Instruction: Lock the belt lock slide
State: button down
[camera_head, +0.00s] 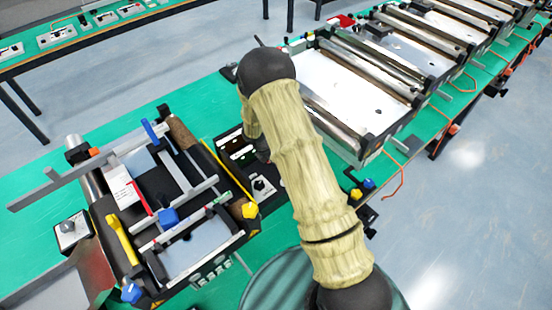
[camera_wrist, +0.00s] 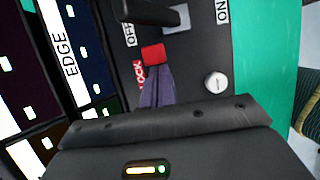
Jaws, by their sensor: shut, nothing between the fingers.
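In the wrist view, a small red block (camera_wrist: 153,53), which looks like the belt lock slide, sits on a grey panel (camera_wrist: 190,60) beside red lettering reading LOCK. My gripper (camera_wrist: 156,72) is shut and empty. Its dark purple fingertips point at the red block and overlap its lower edge in the picture. I cannot tell whether they touch it. The fingers cover part of the panel below the block. In the head view my arm hides the slide and the fingers.
A black lever switch (camera_wrist: 150,12) marked OFF and ON stands just above the block. A white round button (camera_wrist: 216,83) lies to the right. A dark panel (camera_wrist: 92,45) labelled EDGE is on the left.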

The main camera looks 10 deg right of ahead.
jog(key=p+v, duration=0.7)
jog(key=v, duration=0.3)
dwell(0.4)
jog(key=s+d+r+m+y+b, duration=0.2)
jog(key=s+r+m+b, duration=0.1)
jog(key=s+r+m, duration=0.4)
jog(key=s+d+r+m+y+b, duration=0.2)
jog(key=s+r+m, duration=0.6)
jog(key=s+m, duration=0.6)
jog(key=shift+d+r+m+t+b, duration=0.25)
jog(key=shift+m+b, duration=0.4)
jog(key=shift+m, duration=0.55)
